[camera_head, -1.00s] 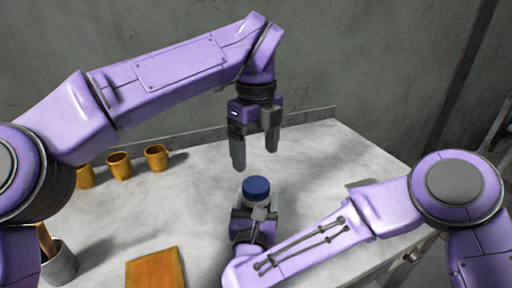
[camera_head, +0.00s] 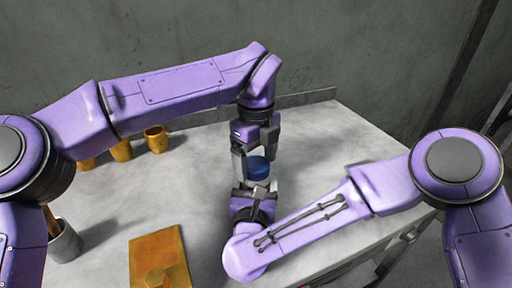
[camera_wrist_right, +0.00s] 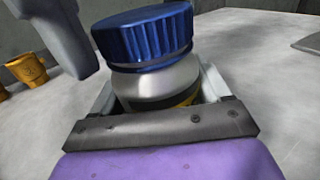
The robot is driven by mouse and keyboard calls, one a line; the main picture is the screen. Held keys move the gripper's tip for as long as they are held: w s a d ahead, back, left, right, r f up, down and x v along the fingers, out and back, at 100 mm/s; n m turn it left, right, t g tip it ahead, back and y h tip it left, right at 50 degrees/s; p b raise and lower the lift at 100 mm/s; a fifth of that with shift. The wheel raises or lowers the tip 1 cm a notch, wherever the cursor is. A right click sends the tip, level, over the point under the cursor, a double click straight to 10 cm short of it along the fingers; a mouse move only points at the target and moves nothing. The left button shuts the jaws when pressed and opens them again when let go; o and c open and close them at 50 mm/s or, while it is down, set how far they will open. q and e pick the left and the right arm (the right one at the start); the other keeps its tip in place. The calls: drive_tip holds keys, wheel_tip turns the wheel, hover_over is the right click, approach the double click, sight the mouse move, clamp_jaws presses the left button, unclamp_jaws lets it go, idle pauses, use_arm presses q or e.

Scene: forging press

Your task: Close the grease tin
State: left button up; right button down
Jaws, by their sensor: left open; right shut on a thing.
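The grease tin is a silver jar (camera_wrist_right: 155,85) with a ribbed blue lid (camera_wrist_right: 143,35) on top; the lid looks slightly tilted in the right wrist view, and I cannot tell whether it is tight. The lid also shows in the head view (camera_head: 258,168). My right gripper (camera_head: 252,192) is shut on the jar's body and holds it upright. My left gripper (camera_head: 256,158) is open and points down, with its fingers on either side of the lid; contact is not clear. One left finger shows at upper left in the right wrist view.
Orange mugs (camera_head: 156,140) stand at the back left of the grey table (camera_head: 330,140). An orange board (camera_head: 160,255) lies at the front, and a grey pot (camera_head: 65,243) stands at the left. The table's back right is clear.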

use_arm(q)
drive_tip(key=shift+c, duration=0.3)
drive_tip(key=c, duration=1)
drive_tip(key=m, duration=1.7)
drive_tip(key=shift+f, duration=0.1)
drive_tip(key=m, duration=0.4)
drive_tip(key=shift+a, duration=0.1)
drive_tip(key=o, duration=1.2)
drive_tip(key=shift+c, duration=0.2)
